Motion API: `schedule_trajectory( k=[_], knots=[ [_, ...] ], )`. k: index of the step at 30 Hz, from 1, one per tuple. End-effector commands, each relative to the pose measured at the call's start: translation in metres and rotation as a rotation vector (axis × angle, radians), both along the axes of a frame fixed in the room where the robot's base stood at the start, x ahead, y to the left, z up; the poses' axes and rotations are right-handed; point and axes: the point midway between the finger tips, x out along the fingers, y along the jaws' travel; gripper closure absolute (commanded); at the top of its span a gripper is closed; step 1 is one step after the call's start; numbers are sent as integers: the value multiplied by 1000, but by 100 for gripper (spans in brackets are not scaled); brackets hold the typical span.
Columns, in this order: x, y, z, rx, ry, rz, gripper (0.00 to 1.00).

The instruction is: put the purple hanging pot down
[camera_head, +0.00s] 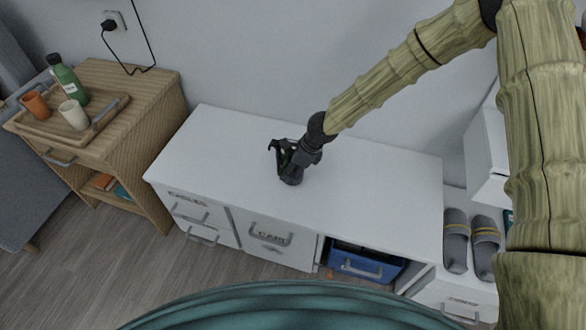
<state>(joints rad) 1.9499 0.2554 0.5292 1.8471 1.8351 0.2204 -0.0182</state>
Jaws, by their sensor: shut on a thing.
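My gripper (286,158) is over the middle of the white desk top (370,185), pointing down and to the left. It is shut on the purple hanging pot (291,177), which looks very dark here. A bit of green shows between the fingers. The pot is small in the picture and partly hidden by the gripper. I cannot tell whether its base touches the desk top or hangs just above it.
The desk top is otherwise clear. A wooden cabinet at left bears a tray (50,128) with a green bottle (67,80), a white cup (73,114) and an orange cup (36,105). A blue bin (365,266) sits in the desk's open bay. Grey slippers (456,240) lie at right.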

Motion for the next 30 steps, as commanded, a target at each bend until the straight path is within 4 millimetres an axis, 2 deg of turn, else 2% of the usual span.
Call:
schedule_trajectory(
  k=[1,2,5,19,23,30],
  knots=[
    [0,0,-1,0,0,0,77],
    [0,0,-2,0,0,0,38],
    [0,0,-2,0,0,0,20],
    [0,-2,5,0,0,-1,18],
    [-1,-7,19,1,0,-3,18],
    [-6,-21,56,1,0,-2,18]
  ],
)
